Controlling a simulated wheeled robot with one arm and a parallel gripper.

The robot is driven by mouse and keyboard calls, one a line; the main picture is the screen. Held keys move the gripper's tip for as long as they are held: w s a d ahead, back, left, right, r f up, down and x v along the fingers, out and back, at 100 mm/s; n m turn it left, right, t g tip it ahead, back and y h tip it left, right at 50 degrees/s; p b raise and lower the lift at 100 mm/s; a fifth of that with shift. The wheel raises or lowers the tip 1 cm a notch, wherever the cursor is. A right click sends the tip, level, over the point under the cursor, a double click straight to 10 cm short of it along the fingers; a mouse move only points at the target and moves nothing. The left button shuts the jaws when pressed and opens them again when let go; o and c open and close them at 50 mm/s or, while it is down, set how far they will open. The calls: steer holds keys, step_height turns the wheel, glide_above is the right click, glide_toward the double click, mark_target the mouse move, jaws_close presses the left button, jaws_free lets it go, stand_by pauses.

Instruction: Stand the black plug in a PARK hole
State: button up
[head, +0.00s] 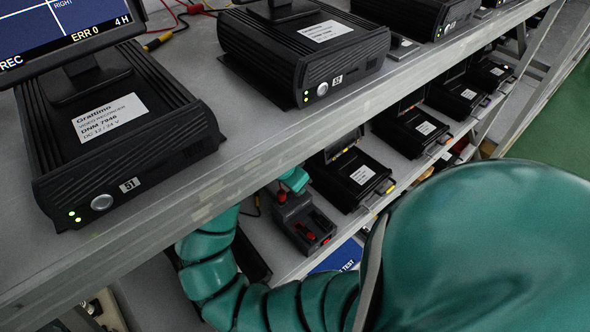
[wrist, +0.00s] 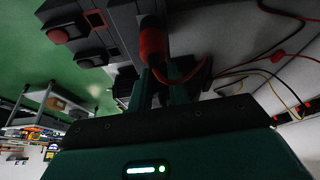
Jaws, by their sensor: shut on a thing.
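In the wrist view my gripper (wrist: 167,78) points at a dark socket block (wrist: 92,28). Its fingers are close together at a red plug (wrist: 152,42) with a red lead, and appear shut on it; their exact contact is in shadow. In the head view the same dark block (head: 312,224) is on the lower shelf, with red parts on it, and my gripper's teal end (head: 295,179) is right at its back left part. I cannot make out a black plug or the PARK marking in either view; part of the block is hidden by the upper shelf and my arm.
Black recorders (head: 352,178) line the lower shelf right of the block. The upper shelf edge (head: 215,185) hangs close over my arm, with recorder 51 (head: 120,150) on it. A blue TEST label (head: 338,258) is near the block. Loose leads (wrist: 270,85) lie beside my gripper.

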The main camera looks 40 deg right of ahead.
steer(key=shift+f, duration=0.35)
stand_by(0.3)
steer(key=o, duration=1.3)
steer(key=shift+r, duration=2.75)
